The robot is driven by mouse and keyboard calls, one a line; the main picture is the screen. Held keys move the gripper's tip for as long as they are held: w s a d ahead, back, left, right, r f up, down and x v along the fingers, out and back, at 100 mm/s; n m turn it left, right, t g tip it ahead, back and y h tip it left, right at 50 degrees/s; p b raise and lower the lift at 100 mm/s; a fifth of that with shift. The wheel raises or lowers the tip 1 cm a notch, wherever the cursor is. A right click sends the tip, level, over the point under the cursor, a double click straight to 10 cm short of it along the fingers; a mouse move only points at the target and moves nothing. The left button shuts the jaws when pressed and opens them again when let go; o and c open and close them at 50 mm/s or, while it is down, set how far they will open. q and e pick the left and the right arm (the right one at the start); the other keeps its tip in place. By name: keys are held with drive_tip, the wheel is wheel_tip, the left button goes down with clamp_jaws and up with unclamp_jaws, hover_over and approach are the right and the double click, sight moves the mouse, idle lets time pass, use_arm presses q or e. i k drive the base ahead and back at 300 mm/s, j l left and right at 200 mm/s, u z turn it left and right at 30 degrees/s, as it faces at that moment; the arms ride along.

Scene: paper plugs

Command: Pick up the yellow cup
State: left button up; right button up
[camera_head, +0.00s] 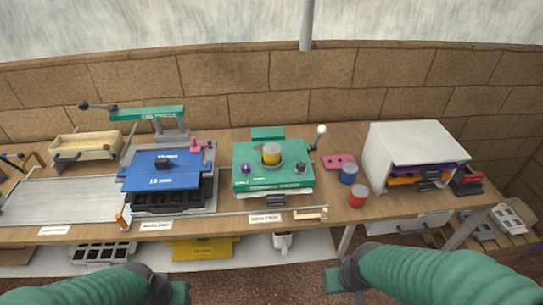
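The yellow cup (271,154) stands upright on top of the green machine (250,178) in the middle of the bench. It has a greyish rim or top. My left gripper (178,292) is at the bottom edge, left of centre, well below and in front of the bench. My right gripper (334,279) is at the bottom, right of centre, also in front of the bench and far from the cup. Nothing visible is held by either one. Their fingers show too little to tell whether they are open or shut.
A blue cup (349,173) and a red cup (358,196) stand right of the green machine, near a white shelf box (418,141). A blue press plate (160,170) and a wooden tray (88,147) are left.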

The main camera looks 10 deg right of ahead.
sight(272, 151)
drive_tip(key=i+l, duration=0.15)
drive_tip(key=l, duration=0.2)
drive_tip(key=i+l, duration=0.15)
drive_tip(key=l, duration=0.2)
drive_tip(key=i+l, duration=0.15)
drive_tip(key=l, duration=0.2)
drive_tip(key=i+l, duration=0.15)
drive_tip(key=l, duration=0.25)
